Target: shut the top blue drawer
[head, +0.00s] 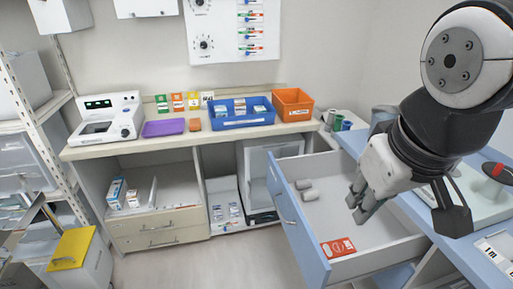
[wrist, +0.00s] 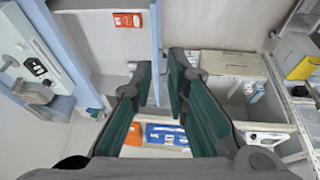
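The top blue drawer (head: 304,246) is pulled well out of the right-hand counter. Its light blue front with a bar handle (head: 285,211) faces left. Inside lie an orange-red box (head: 338,248) and two small pale cylinders (head: 308,190). My gripper (head: 357,205) shows over the drawer's interior in the head view, fingers pointing down and left. In the wrist view my gripper (wrist: 160,72) is open and empty, and the blue drawer front (wrist: 156,40) shows between its green-padded fingers. I cannot tell whether they touch it.
The back counter (head: 180,140) holds a blue bin (head: 240,122), an orange bin (head: 292,105), a purple tray (head: 164,128) and a white device (head: 107,120). A yellow-lidded bin (head: 72,249) stands at left. The floor (head: 215,263) left of the drawer is clear.

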